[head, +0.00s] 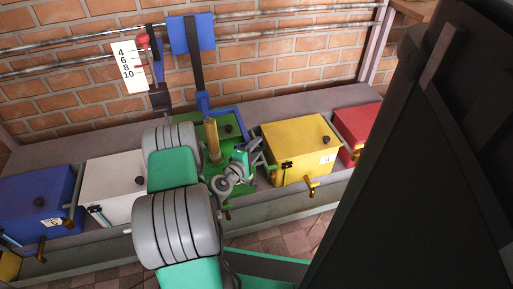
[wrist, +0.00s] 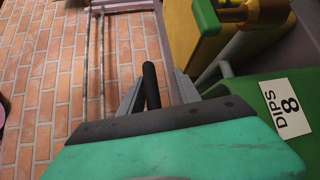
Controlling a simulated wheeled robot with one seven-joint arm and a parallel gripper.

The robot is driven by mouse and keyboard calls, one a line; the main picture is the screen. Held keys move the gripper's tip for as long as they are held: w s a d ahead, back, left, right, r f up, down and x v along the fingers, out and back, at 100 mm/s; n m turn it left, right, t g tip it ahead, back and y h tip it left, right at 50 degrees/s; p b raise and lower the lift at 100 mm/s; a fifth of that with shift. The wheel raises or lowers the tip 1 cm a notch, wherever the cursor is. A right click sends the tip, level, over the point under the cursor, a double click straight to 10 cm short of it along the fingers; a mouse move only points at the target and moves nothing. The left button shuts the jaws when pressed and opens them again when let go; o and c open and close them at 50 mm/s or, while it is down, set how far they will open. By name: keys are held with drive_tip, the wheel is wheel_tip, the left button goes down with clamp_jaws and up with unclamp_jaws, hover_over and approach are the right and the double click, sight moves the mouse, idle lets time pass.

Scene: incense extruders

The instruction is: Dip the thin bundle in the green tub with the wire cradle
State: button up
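The green tub (head: 228,124) stands between the white and yellow tubs, partly hidden by my arm. A green surface with a "DIPS 8" card (wrist: 289,104) fills the right of the wrist view. My gripper (head: 252,150) is at the green tub's front right in the head view. In the wrist view my gripper (wrist: 156,88) has its two grey fingers apart, with a black rod (wrist: 151,85) between them and a gap on the right. I cannot tell whether the rod belongs to the wire cradle. A tan upright cylinder (head: 212,140) stands by the green tub. No thin bundle is clearly distinguishable.
Blue (head: 38,200), white (head: 112,187), yellow (head: 298,148) and red (head: 357,125) tubs line the grey bench (head: 275,105). A numbered card (head: 129,67) and a blue panel (head: 191,34) stand before the brick wall. A large dark shape blocks the right side.

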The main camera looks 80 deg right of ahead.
drive_tip(key=shift+r, duration=0.15)
idle(0.3)
drive_tip(key=shift+w+a, duration=0.15)
drive_tip(key=p+v, duration=0.2)
drive_tip(key=v, duration=0.5)
drive_tip(key=shift+a+p, duration=0.15)
drive_tip(key=shift+p, duration=0.15)
drive_tip(key=shift+r, duration=0.15)
idle(4.6)
